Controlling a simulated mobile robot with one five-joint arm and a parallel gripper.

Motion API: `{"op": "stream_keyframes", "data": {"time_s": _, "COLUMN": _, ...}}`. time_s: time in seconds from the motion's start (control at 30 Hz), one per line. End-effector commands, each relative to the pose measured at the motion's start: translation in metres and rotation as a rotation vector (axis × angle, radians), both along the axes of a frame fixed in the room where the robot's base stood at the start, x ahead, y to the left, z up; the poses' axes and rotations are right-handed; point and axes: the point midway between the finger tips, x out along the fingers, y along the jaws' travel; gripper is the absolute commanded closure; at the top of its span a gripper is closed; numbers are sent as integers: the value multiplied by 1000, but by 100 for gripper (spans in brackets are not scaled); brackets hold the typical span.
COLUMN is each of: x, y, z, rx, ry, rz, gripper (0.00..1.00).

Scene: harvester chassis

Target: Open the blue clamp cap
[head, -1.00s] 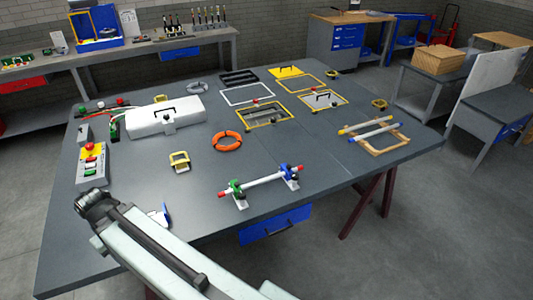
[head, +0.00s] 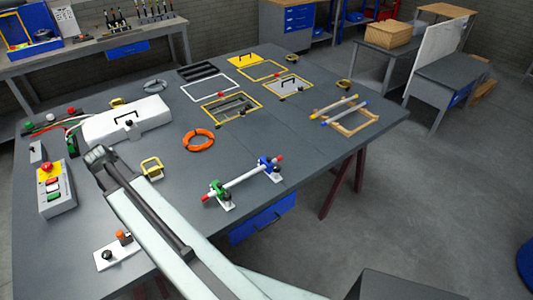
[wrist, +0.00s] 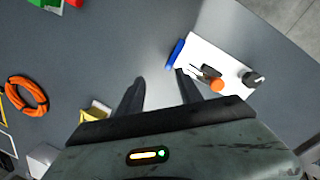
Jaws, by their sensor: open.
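A rod with red ends lies across two clamps on the bench in the head view. The blue clamp (head: 268,165) holds its right end and the green clamp (head: 216,187) its left end. The blue clamp looks closed around the rod, though its cap is small to see. In the wrist view, part of the green clamp (wrist: 45,3) shows at the top left edge; the blue clamp is out of that view. My gripper (wrist: 158,88) is open and empty above the bench, away from the blue clamp. In the head view my arm hides it.
A white plate (wrist: 213,58) with an orange knob (wrist: 217,85) and a blue part (wrist: 175,53) lies close to my fingers. An orange ring (head: 198,140) and yellow handle (head: 152,168) stand nearby.

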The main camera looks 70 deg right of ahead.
Motion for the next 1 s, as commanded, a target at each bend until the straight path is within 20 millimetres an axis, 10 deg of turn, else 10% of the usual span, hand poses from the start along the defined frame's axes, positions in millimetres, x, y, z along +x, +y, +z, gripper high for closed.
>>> {"op": "stream_keyframes", "data": {"time_s": 0.03, "x": -11, "y": -65, "z": 7, "rx": -17, "ry": 29, "rz": 5, "gripper": 57}}
{"op": "stream_keyframes", "data": {"time_s": 0.2, "x": -106, "y": -250, "z": 21, "rx": -38, "ry": 162, "rz": 98, "gripper": 57}}
{"op": "stream_keyframes", "data": {"time_s": 0.4, "x": -236, "y": -377, "z": 34, "rx": 3, "ry": 289, "rz": 178, "gripper": 57}}
{"op": "stream_keyframes", "data": {"time_s": 0.6, "x": -287, "y": -410, "z": 38, "rx": 30, "ry": 331, "rz": 215, "gripper": 57}}
{"op": "stream_keyframes", "data": {"time_s": 1.0, "x": -297, "y": -413, "z": 4, "rx": 29, "ry": 332, "rz": 214, "gripper": 57}}
